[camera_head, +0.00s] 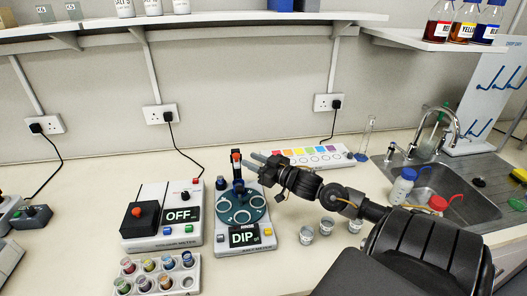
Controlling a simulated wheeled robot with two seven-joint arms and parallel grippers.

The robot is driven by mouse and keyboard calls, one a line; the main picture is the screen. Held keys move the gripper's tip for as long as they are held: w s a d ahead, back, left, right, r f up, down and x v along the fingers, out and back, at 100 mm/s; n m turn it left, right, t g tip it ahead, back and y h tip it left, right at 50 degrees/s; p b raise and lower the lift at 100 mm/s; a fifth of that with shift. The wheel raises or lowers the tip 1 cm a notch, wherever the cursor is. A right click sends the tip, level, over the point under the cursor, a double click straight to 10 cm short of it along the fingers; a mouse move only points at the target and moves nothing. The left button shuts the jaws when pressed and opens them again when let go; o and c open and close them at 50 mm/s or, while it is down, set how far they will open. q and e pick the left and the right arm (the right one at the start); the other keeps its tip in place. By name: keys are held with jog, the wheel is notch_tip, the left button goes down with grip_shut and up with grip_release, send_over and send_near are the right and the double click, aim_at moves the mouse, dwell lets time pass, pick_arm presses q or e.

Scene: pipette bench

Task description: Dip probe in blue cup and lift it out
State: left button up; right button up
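My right gripper (254,162) comes in from the right, with its grey fingers close to the right side of an upright dark post with an orange-red top (236,157). The gap between the fingers is too small to judge, and I cannot tell whether they touch the post. The post stands at the back of a grey device (262,243) with a teal round plate (241,209) and a screen reading DIP. A small blue part (238,186) sits at the post's foot. I cannot make out a separate probe or a clearly blue cup. My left gripper is out of view.
A box reading OFF (181,214) stands left of the device. A white rack with coloured vials (193,284) is in front. Small clear cups (306,235) stand to the right, below my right arm. A colour strip (325,163) lies behind, and a sink (470,195) is at right.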

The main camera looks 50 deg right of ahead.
jog(key=shift+s+d+b, duration=0.15)
jog(key=shift+s+b, duration=0.05)
jog(key=shift+s, duration=1)
jog(key=shift+s+d+b, duration=0.15)
jog(key=shift+s, duration=1.05)
jog(key=shift+r, duration=0.1)
